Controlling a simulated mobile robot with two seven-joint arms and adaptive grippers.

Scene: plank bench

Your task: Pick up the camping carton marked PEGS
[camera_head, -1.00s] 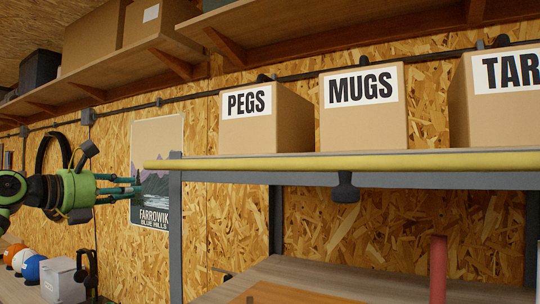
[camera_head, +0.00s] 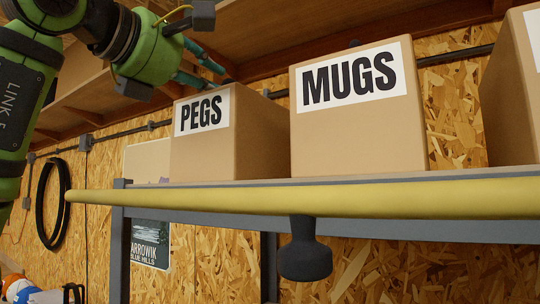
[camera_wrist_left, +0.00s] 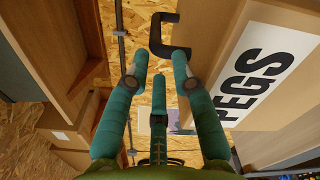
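The brown carton marked PEGS (camera_head: 238,140) stands upright on the yellow-edged shelf, left of the MUGS carton. In the left wrist view the PEGS carton (camera_wrist_left: 262,72) fills the right side, its label turned sideways. My left gripper (camera_head: 213,74) is above the PEGS carton in the head view, its teal fingers pointing right and down. In the left wrist view the gripper's fingers (camera_wrist_left: 160,62) are spread with nothing between them; the carton is to their right. I cannot tell the exact gap to the carton. My right gripper is not in view.
The MUGS carton (camera_head: 360,125) stands close right of PEGS, and another carton (camera_head: 510,100) is at the right edge. A yellow rail (camera_head: 330,198) runs along the shelf front. A wooden upper shelf (camera_head: 290,35) hangs above and behind.

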